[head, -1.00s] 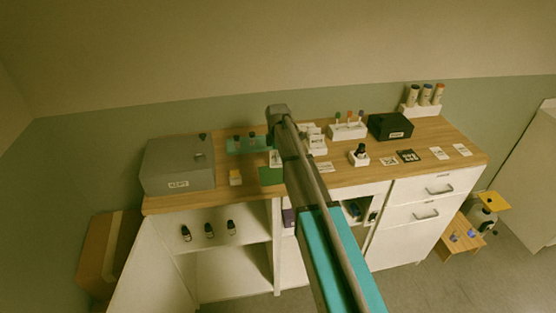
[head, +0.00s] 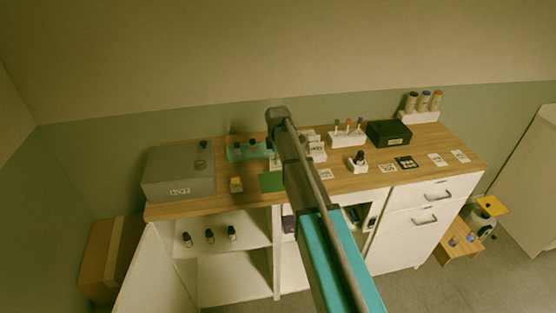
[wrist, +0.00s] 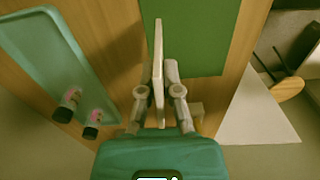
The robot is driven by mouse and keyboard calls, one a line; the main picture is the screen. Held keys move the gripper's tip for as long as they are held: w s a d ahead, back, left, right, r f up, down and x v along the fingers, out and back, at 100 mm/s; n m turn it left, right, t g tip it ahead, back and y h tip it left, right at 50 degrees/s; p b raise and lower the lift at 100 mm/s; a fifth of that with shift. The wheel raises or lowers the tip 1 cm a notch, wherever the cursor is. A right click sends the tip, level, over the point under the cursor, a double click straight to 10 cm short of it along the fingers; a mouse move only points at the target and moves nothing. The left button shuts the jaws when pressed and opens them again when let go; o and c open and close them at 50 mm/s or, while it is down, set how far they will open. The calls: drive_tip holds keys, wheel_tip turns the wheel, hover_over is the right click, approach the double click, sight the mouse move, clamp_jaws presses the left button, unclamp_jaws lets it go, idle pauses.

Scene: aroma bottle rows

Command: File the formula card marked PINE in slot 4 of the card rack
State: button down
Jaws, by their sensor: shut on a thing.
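In the wrist view my gripper (wrist: 160,98) is shut on a thin white card (wrist: 158,50), seen almost edge-on and upright between the fingers. Its printed face is turned away, so I cannot read whether it says PINE. The card is above the counter beside a green mat (wrist: 195,30). In the head view my arm hides the gripper and the held card. A white holder with lettered cards (head: 317,151), possibly the card rack, stands just right of my arm and is partly hidden; its slot numbers are too small to read.
A teal tray (wrist: 40,40) with two dark bottles lies left of the gripper. A grey box (head: 178,178) stands at the counter's left. A white stand with tubes (head: 347,138), a black box (head: 389,133) and several flat cards (head: 437,159) are to the right.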

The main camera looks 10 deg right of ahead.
drive_tip(key=s+r+p, duration=1)
drive_tip(key=s, duration=0.4)
drive_tip(key=shift+r, duration=0.35)
drive_tip(key=shift+s, duration=0.1)
drive_tip(key=s+d+n, duration=0.3)
drive_tip(key=s+n, duration=0.2)
drive_tip(key=s, duration=0.1)
drive_tip(key=shift+s+r, duration=0.2)
drive_tip(key=shift+r, duration=0.05)
drive_tip(key=shift+s+d, duration=0.1)
idle(0.5)
